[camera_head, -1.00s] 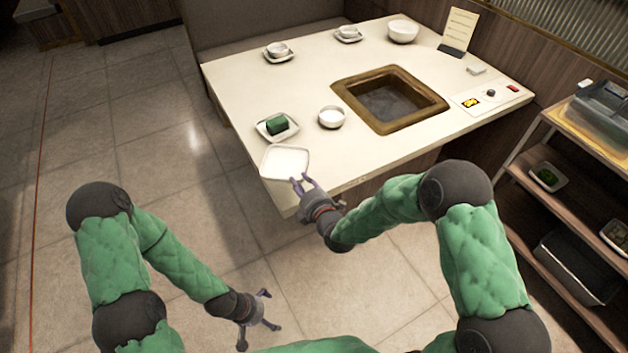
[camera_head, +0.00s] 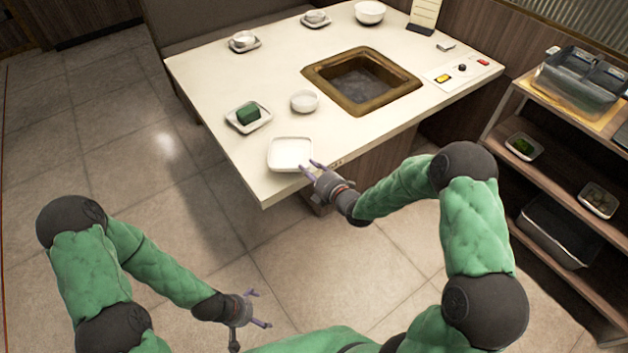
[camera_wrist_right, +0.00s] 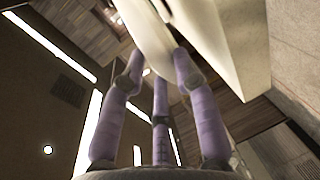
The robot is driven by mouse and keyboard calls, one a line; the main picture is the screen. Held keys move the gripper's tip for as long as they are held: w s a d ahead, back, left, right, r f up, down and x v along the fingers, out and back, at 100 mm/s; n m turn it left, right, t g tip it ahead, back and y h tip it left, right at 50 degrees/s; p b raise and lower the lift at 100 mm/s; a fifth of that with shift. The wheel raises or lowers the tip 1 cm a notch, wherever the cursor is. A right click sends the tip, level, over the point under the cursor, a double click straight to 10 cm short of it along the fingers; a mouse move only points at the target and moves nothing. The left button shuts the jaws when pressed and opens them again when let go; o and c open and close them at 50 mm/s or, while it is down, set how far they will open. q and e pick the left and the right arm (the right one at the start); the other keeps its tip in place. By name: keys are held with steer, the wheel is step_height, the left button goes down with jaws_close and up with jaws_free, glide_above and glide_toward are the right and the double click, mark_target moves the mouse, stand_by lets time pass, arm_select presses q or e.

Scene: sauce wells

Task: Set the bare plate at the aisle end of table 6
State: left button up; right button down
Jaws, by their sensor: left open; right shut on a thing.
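The bare plate (camera_head: 290,153) is white, square and empty. It is over the near left corner of the pale table (camera_head: 222,141); I cannot tell whether it touches the top. My right gripper (camera_head: 312,168) is shut on the plate's near right edge. In the right wrist view the fingers (camera_wrist_right: 165,80) close on the pale plate (camera_wrist_right: 150,40), with the table's edge (camera_wrist_right: 205,45) beside it. My left gripper (camera_head: 254,308) is open and empty, low over the floor in front of the table.
A brown-framed well (camera_head: 318,83) is sunk mid-table. Two saucers with cups (camera_head: 244,41) and a larger bowl (camera_head: 369,12) stand farther back. A shelf cart (camera_head: 520,180) stands right.

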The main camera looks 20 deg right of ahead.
steer(key=shift+d+f, duration=0.35)
steer(key=shift+d+f+b, duration=0.15)
steer(key=shift+f+b, duration=0.35)
steer(key=shift+f, duration=0.4)
steer(key=shift+d+f+b, duration=0.1)
steer(key=shift+f+b, duration=0.4)
steer(key=shift+f, duration=0.4)
steer(key=shift+f, duration=0.15)
steer(key=c, duration=1)
jaws_free()
steer(key=shift+o, duration=0.3)
